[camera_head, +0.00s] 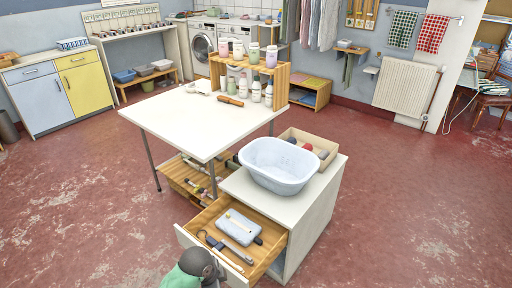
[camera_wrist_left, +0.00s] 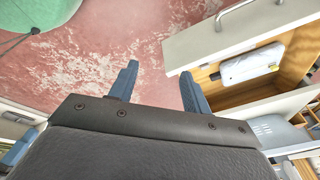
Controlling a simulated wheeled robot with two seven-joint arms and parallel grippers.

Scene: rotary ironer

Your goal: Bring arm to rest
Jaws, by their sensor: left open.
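My left gripper (camera_wrist_left: 158,74) is open in the left wrist view, with its two blue-grey fingers apart. Nothing is between them; red floor shows in the gap. The open drawer (camera_wrist_left: 178,52) is just to the right of the fingers in that view, with its metal handle (camera_wrist_left: 236,14) above. In the head view a grey rounded part of my arm is at the bottom edge, close to the front of the same open drawer (camera_head: 200,250); the fingers themselves cannot be made out there. My right gripper is in neither view.
The drawer holds a pale case (camera_head: 239,227) and several slim tools. The white cabinet (camera_head: 312,213) above it bears a white basin (camera_head: 279,165) and an open box (camera_head: 327,146). A white table (camera_head: 180,125) stands behind. Red floor (camera_head: 420,200) is clear on the right.

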